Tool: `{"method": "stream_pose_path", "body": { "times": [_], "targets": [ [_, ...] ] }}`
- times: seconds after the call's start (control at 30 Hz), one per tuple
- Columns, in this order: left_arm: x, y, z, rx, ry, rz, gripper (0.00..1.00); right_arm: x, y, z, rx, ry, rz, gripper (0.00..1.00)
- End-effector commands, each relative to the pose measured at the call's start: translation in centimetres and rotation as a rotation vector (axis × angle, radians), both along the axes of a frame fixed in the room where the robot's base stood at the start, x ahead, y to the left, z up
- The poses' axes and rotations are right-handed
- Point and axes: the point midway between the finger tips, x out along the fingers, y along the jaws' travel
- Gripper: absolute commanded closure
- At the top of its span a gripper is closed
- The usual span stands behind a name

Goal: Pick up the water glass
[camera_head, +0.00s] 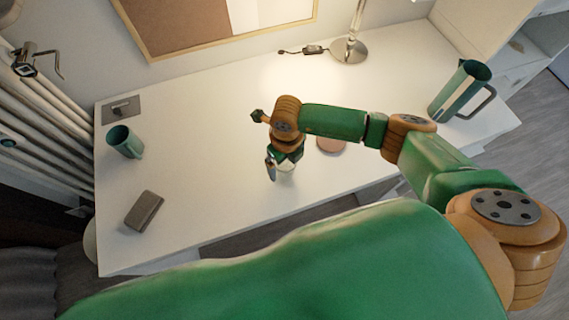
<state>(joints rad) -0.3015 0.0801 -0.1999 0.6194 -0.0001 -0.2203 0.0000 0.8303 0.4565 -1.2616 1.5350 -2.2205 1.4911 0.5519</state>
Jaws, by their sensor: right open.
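My right arm reaches in from the right over the white desk. Its gripper (281,166) points down at the middle of the desk and is open. A small clear, pale glass (287,168) shows at the fingers, close to the desktop. One dark finger stands at its left side. The wrist and fingers hide most of the glass, and I cannot tell whether the fingers touch it. My left gripper is not in view.
On the white desk (220,100), a green cup (126,142) and a dark box-like object (145,211) are at the left. A round brown coaster (331,145) lies right of the gripper. A lamp base (350,51) is at the back, a green pitcher (459,92) at the right.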

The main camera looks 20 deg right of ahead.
Motion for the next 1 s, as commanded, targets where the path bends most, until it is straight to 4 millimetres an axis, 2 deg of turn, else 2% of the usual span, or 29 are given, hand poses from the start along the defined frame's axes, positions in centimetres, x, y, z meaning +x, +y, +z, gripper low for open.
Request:
{"method": "stream_pose_path", "body": {
  "times": [0.03, 0.13, 0.37, 0.47, 0.73, 1.0],
  "targets": [
    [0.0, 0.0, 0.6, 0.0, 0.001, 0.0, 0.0, -0.1, 0.2, -0.7, -0.002, 0.004, -0.001, 0.0],
    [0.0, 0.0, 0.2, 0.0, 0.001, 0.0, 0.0, 0.0, 0.1, -2.4, 0.0, 0.001, -0.001, 0.0],
    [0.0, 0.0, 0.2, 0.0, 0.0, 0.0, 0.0, 0.0, 0.1, -2.9, 0.0, -0.001, 0.001, 0.0],
    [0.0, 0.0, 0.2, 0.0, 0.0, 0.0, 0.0, 0.0, 0.1, -2.9, 0.0, -0.001, 0.001, 0.22],
    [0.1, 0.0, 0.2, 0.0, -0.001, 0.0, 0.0, 0.0, 0.1, -2.8, 0.0, -0.001, 0.001, 0.94],
    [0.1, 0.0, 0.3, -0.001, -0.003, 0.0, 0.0, 0.1, 0.1, -2.6, 0.001, -0.002, 0.0, 0.95]
  ]
}}
